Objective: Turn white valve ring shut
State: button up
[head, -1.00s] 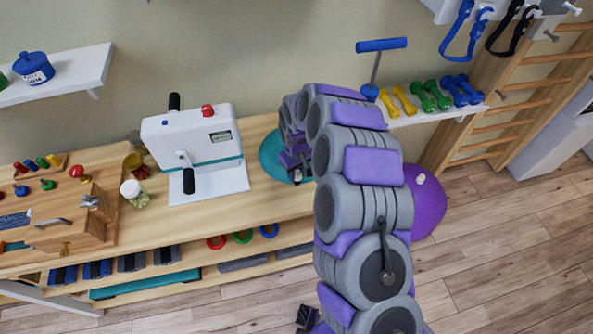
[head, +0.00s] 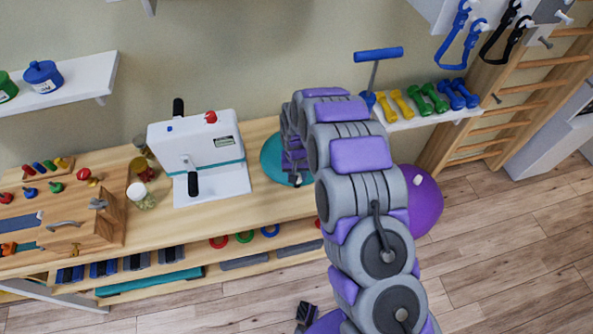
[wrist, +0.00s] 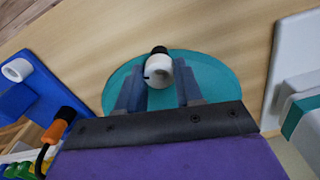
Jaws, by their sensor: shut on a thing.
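The white valve ring (wrist: 158,74) sits around a short dark stem on the teal round cushion (wrist: 215,72). My gripper (wrist: 159,82) has one finger on each side of the ring in the wrist view and is shut on it. A dark mark shows on the ring's left side. In the head view the teal cushion (head: 275,158) lies on the wooden bench, and my gripper (head: 297,172) is over its right part. The ring is hard to make out there, as my arm covers much of that spot.
A white machine with black handles (head: 197,160) stands left of the cushion. A purple ball (head: 425,203) is on the right, behind my arm. Dumbbells (head: 432,98) line a shelf at the back. In the wrist view an orange-tipped part (wrist: 58,128) lies at lower left.

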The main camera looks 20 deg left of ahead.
jog(key=m+p, duration=0.1)
jog(key=m, duration=0.2)
jog(key=shift+r+m, duration=0.1)
jog(key=shift+m, duration=0.3)
jog(key=shift+m+p, duration=0.6)
jog(key=shift+m, duration=1.2)
jog(key=o, duration=0.8)
notch_tip(320, 180, up, 17)
jog(key=shift+r+p, duration=0.1)
jog(key=shift+p, duration=0.6)
